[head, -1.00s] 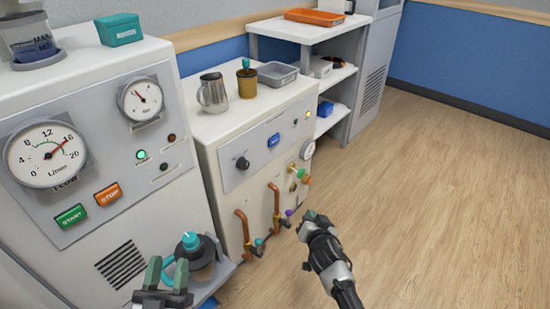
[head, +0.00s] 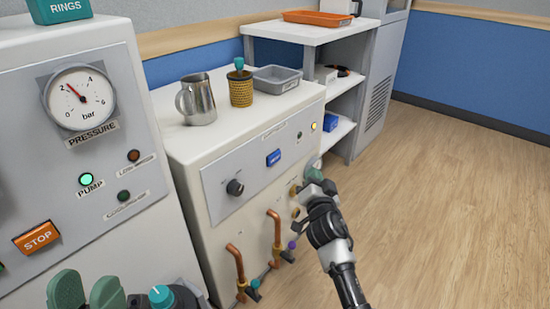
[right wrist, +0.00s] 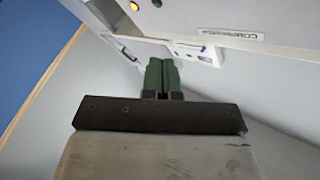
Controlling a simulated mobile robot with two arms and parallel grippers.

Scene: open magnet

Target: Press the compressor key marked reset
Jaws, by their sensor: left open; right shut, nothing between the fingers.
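The compressor is the white cabinet (head: 245,120) in the middle of the head view. Its sloped grey front panel carries a blue key (head: 274,157), whose print is too small to read, and a black knob (head: 235,188) to its left. A label reading "compressor" (right wrist: 229,34) shows upside down in the right wrist view. My right gripper (head: 314,180) is shut and empty near the compressor's right front corner, below and right of the blue key and apart from it. Its closed fingers (right wrist: 161,76) show in the right wrist view. My left gripper (head: 86,290) is open and empty at the lower left.
The left machine has a pressure gauge (head: 80,97), a lit green pump lamp (head: 86,179) and an orange stop key (head: 38,238). A metal jug (head: 198,101), brown pot (head: 241,92) and grey tray (head: 277,78) stand on the compressor. Copper pipes (head: 277,235) project below. Floor at right is clear.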

